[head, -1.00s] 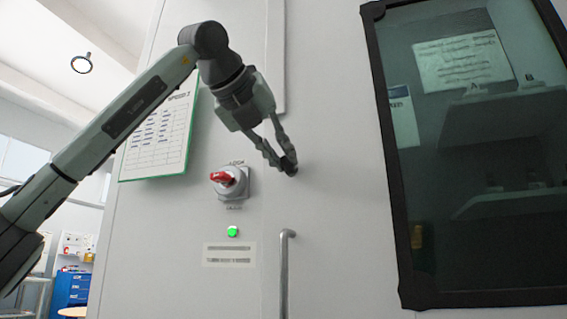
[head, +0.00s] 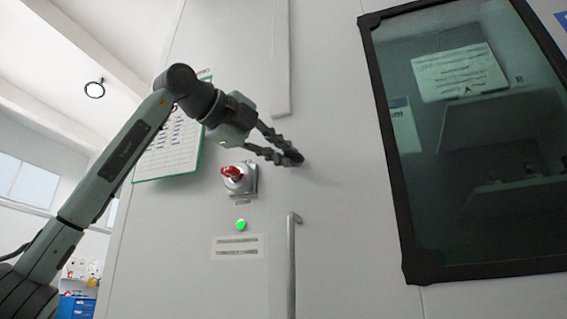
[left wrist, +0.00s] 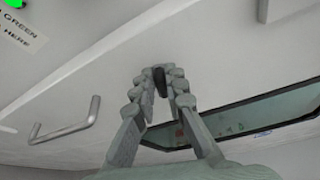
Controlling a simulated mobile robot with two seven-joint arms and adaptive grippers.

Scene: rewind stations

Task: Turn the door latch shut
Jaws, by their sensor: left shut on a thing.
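The door latch, a small dark piece (head: 297,155), sits on the pale grey cabinet front (head: 335,220), above the door handle. My left gripper (head: 292,159) is shut on it, with the fingers reaching in from the left. In the left wrist view the dark latch (left wrist: 159,80) stands between the two fingertips (left wrist: 160,78). The fingers cover part of it, so its exact turn angle is hard to tell. My right gripper is not in view.
A red rotary switch (head: 232,173) on a grey plate and a lit green lamp (head: 241,225) are left of the latch. A vertical metal handle (head: 292,265) stands out below it. A dark-framed window (head: 400,190) is to the right. A green-edged sheet (head: 170,150) hangs behind my arm.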

